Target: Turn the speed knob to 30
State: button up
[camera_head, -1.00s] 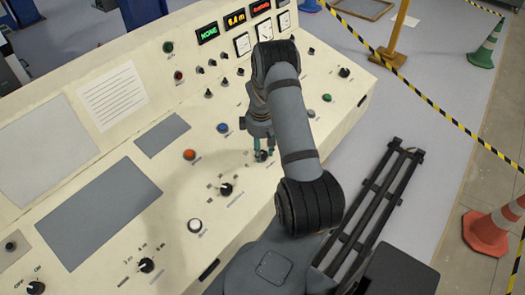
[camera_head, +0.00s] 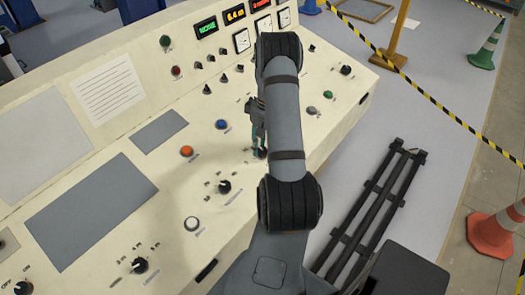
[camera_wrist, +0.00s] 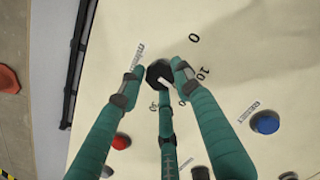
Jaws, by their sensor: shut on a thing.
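The speed knob (camera_wrist: 156,72) is black and round, on the cream panel. In the wrist view the green fingers of my gripper (camera_wrist: 158,78) are closed around it, one on each side and one in front. A pale pointer mark on the knob seems to face the lower right, partly hidden by the fingers. The printed 0 and 10 are right of the knob; a number that may be 30 is just below it, and other marks are hidden. In the head view my gripper (camera_head: 261,148) points down at the panel, and the knob is mostly covered.
A blue button (camera_head: 221,125), an orange button (camera_head: 187,151), a white button (camera_head: 191,223) and another black knob (camera_head: 224,187) are left of my gripper. A green button (camera_head: 328,94) is to its right. Displays and meters line the panel's back.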

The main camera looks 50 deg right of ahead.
jog(key=m+b, duration=0.1)
jog(key=m, duration=0.1)
jog(key=m+b, duration=0.2)
jog(key=m, duration=0.1)
jog(key=m+y+b, duration=0.1)
jog(key=m, duration=0.1)
jog(key=shift+s+a+f+t, duration=0.15)
jog(key=shift+s+f+t, duration=0.1)
jog(key=shift+f+t, duration=0.15)
jog(key=m+b, duration=0.2)
jog(key=m, duration=0.1)
jog(key=shift+r+m+t+y, duration=0.1)
jog(key=shift+m+t+y, duration=0.2)
jog(key=shift+t, duration=0.1)
jog(key=shift+r+m+b, duration=0.1)
jog(key=shift+m+b, duration=0.55)
jog(key=shift+m, duration=0.55)
jog(key=shift+t, duration=0.3)
jog(key=o, duration=1.1)
jog(key=shift+w+r, duration=0.1)
jog(key=shift+r, duration=0.05)
